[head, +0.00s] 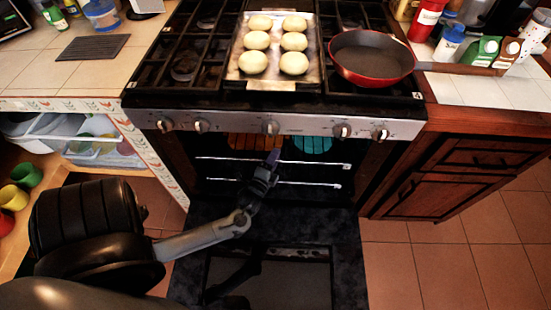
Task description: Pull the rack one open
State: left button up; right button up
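The oven (200,165) under the stove is open, and its door (340,230) is folded down toward me. Inside, two racks show as bright wire edges, an upper rack (318,163) and a lower rack (310,183). Both sit back within the oven cavity. My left arm reaches in from the left over the lowered door. My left gripper (272,160) is at the oven opening, close to the middle of the upper rack's front edge. Its fingers are small and dark, so I cannot tell whether they touch or grip the rack. My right gripper is out of view.
On the stove top are a tray (236,62) of pale dough buns and a red pan (372,58). Orange (250,143) and teal (312,144) ribbed items show below the knobs. Wooden cabinets (440,180) stand right of the oven; the tiled floor (395,265) there is clear.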

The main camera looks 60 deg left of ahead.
pick_arm(q)
jog(key=shift+w+a, duration=0.25)
jog(key=shift+w, duration=0.15)
grip_shut()
